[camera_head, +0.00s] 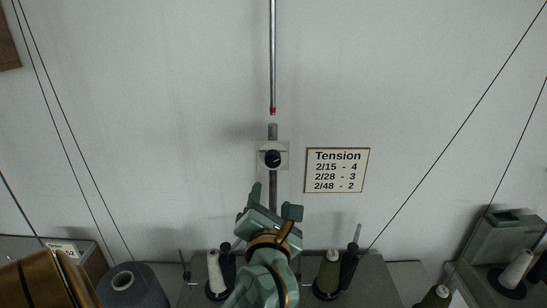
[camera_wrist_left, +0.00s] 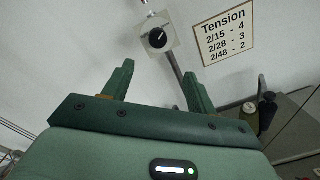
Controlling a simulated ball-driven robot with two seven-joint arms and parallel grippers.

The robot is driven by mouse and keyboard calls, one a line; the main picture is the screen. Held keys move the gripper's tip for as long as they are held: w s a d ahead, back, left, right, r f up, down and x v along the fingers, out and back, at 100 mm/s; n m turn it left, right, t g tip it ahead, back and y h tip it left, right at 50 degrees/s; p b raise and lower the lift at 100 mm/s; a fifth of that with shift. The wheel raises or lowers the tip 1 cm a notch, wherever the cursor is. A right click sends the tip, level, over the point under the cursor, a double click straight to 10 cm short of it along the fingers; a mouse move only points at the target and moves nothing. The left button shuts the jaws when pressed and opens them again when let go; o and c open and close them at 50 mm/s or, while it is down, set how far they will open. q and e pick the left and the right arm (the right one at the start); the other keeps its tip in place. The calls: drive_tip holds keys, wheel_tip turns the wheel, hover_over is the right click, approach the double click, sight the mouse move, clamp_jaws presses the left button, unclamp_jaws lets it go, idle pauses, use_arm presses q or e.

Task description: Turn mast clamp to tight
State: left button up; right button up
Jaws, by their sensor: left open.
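The mast clamp is a black round knob (camera_head: 272,158) on a pale square plate, fixed to an upright metal mast (camera_head: 273,195) by the wall. A thin light mark on the knob points to the right and slightly up in the head view. The knob also shows in the left wrist view (camera_wrist_left: 157,39), where the mark points up and right. My left gripper (camera_head: 275,200) is open and empty, below the knob and apart from it. Its two fingers (camera_wrist_left: 158,74) stand apart in the left wrist view, with the knob beyond their tips. My right gripper is in neither view.
A Tension sign (camera_head: 337,170) hangs right of the clamp. A thin rod (camera_head: 272,60) with a red tip ends above the mast. Thread cones, one white (camera_head: 214,272) and one olive (camera_head: 328,272), stand below, either side of my arm. Dark threads run diagonally at both sides.

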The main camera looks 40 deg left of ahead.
use_arm(q)
drive_tip(key=w+a, duration=0.1)
drive_tip(key=a, duration=0.1)
drive_tip(key=p, duration=0.1)
approach(272, 162)
drive_tip(key=w, duration=0.1)
drive_tip(key=p+x, duration=0.1)
drive_tip(key=x, duration=0.4)
drive_tip(key=shift+s+a, duration=0.1)
drive_tip(key=shift+a, duration=0.1)
drive_tip(key=shift+x, duration=1.05)
drive_tip(key=shift+a, duration=0.25)
drive_tip(key=shift+w, duration=0.4)
drive_tip(key=shift+a, duration=0.15)
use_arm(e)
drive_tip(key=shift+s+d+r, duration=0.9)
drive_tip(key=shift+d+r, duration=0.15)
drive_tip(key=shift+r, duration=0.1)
use_arm(q)
drive_tip(key=c, duration=1)
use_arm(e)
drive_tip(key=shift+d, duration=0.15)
